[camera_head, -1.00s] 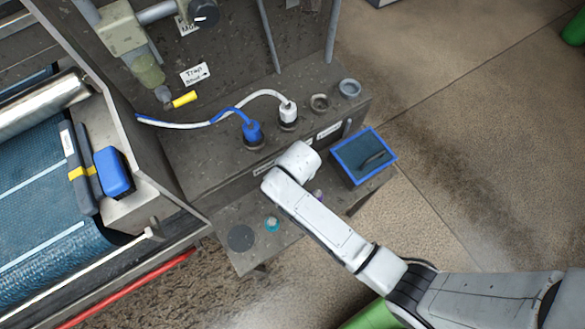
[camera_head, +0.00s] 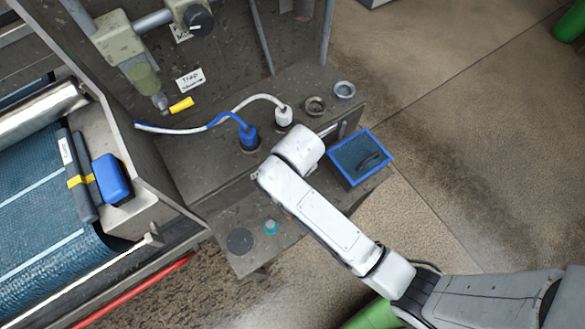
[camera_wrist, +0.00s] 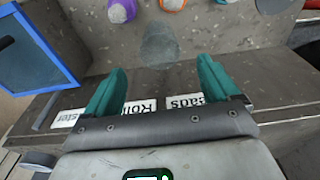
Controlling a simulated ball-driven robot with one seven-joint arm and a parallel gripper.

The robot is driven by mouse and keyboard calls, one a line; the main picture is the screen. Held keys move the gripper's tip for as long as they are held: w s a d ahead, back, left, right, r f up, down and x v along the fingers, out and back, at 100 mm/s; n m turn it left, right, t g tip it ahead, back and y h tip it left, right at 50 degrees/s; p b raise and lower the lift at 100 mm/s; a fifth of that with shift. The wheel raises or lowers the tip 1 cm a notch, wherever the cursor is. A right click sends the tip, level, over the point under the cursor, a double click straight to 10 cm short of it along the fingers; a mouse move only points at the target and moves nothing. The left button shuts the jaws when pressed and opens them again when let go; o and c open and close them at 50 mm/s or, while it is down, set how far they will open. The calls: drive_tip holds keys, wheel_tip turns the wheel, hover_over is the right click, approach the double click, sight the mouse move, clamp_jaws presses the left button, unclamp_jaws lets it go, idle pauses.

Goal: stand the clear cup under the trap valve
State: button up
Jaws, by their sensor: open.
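A see-through, greyish cup shape (camera_wrist: 160,42) stands on the grey shelf in the wrist view, just beyond and between my fingertips. My gripper (camera_wrist: 161,68) is open, with its two teal fingers spread and nothing between them. In the head view my arm hides the gripper and the cup. The trap valve (camera_head: 161,102) with its yellow handle (camera_head: 181,104) is at the upper left of the head view, beside a handwritten "Trap" label (camera_head: 190,79). The lower part of the label's writing is hard to read.
A blue-rimmed tray (camera_head: 359,157) sits on the shelf's right end. Small purple (camera_wrist: 122,10), orange (camera_wrist: 172,4) and teal (camera_head: 271,227) things stand behind the cup. A dark disc (camera_head: 240,241) lies at the shelf's left. Blue (camera_head: 249,138) and white (camera_head: 284,117) plugs stand on the ledge above.

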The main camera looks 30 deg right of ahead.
drive_tip(key=shift+s+r, duration=0.2)
drive_tip(key=shift+r, duration=1.45)
